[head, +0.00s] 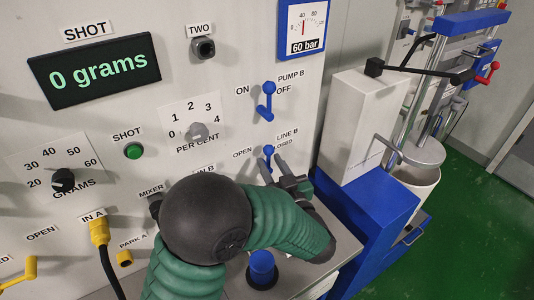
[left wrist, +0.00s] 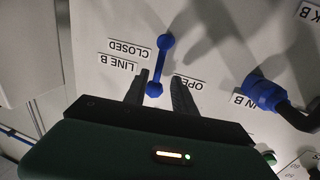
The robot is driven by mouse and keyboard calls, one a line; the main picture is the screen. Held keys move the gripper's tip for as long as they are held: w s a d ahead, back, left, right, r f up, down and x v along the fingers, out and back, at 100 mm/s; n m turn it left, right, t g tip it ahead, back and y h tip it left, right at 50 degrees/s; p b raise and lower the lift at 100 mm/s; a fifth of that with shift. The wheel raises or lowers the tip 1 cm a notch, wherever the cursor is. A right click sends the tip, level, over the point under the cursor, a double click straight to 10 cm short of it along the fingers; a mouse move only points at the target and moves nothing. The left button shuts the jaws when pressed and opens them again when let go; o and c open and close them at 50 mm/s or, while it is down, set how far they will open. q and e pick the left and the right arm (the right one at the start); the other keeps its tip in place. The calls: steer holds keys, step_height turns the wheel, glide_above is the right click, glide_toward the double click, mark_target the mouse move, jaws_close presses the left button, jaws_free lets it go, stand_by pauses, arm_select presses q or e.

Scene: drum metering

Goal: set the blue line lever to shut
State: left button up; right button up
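The blue line lever (head: 268,151) is on the panel between the OPEN and CLOSED labels, under LINE B. Its lower part is hidden behind my gripper in the head view. In the left wrist view, the whole blue lever (left wrist: 160,63) shows, with the labels upside down. My left gripper (head: 272,170) is at the lever, its two dark fingers apart. In the left wrist view, the left gripper's fingertips (left wrist: 156,90) are on either side of one lever end. I cannot tell whether they touch it. My right gripper is not in view.
The blue PUMP B lever (head: 266,104) is just above. In the left wrist view, a blue IN B plug (left wrist: 262,92) with a dark cable is to the right. A blue capped post (head: 262,266) stands on the ledge below. A white and blue machine (head: 365,130) stands to the right.

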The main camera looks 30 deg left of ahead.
mark_target(269, 157)
arm_select(q)
steer(key=x, duration=0.3)
steer(key=shift+s+r, duration=0.1)
steer(key=shift+r, duration=0.05)
steer(key=shift+w, duration=0.25)
steer(key=shift+w+d+r, duration=0.1)
steer(key=shift+w+d, duration=0.1)
steer(key=shift+d, duration=0.25)
steer(key=shift+a, duration=0.4)
steer(key=c, duration=0.4)
steer(key=shift+a, duration=0.1)
jaws_close()
